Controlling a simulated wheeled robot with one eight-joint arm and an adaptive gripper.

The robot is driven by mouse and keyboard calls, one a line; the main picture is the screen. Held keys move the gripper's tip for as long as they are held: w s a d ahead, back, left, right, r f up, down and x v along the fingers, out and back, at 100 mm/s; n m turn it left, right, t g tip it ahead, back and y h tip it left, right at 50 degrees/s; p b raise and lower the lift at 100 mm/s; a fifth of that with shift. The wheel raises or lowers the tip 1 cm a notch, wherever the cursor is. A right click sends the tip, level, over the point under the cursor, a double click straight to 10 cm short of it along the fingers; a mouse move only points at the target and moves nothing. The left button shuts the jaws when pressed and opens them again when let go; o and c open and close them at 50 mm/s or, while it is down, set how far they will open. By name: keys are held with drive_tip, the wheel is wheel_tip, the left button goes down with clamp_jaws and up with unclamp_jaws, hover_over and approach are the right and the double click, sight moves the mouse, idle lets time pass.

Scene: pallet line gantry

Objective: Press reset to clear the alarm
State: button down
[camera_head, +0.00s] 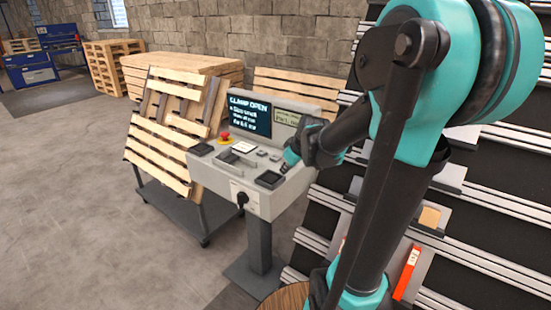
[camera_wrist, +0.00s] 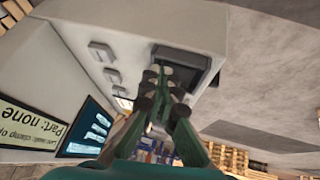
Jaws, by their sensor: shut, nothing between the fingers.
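A grey control console (camera_head: 232,178) stands on a pedestal in the head view. Its dark screen (camera_head: 250,116) reads "CLAMP OPEN", with smaller lines too small to read. A red mushroom button (camera_head: 224,135) is on the left of its sloped panel, with several grey buttons and dark square pads. I cannot tell which control is reset. My gripper (camera_head: 288,161) is shut and empty, over the panel's right part, near a black square pad (camera_head: 269,180). In the wrist view my gripper (camera_wrist: 157,77) overlaps a dark square pad (camera_wrist: 194,66); whether it touches is unclear. Grey buttons (camera_wrist: 101,51) are beside it.
A pale display (camera_wrist: 28,128) reading "Part: none" adjoins the screen. A black rotary knob (camera_head: 242,199) is on the console front. Slatted pallets (camera_head: 165,135) lean on a cart at left. Dark racks with metal rails (camera_head: 450,205) stand at right. Open floor lies left.

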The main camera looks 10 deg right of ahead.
sight(277, 158)
drive_tip(key=w+r+n+t+y, duration=0.1)
drive_tip(key=w+r+n, duration=0.2)
drive_tip(key=w, duration=0.5)
drive_tip(key=w+r+n+t, duration=0.1)
drive_tip(key=w+r+n, duration=0.2)
drive_tip(key=w, duration=0.6)
drive_tip(key=shift+w+a+r+n+y, duration=0.2)
drive_tip(key=shift+w+r+n+y, duration=0.15)
drive_tip(key=shift+r, duration=0.3)
drive_tip(key=shift+s+f, duration=0.1)
drive_tip(key=shift+f, duration=4.3)
drive_tip(key=shift+f, duration=0.15)
drive_tip(key=shift+f, duration=0.3)
drive_tip(key=shift+f, duration=0.4)
drive_tip(key=shift+r, duration=0.85)
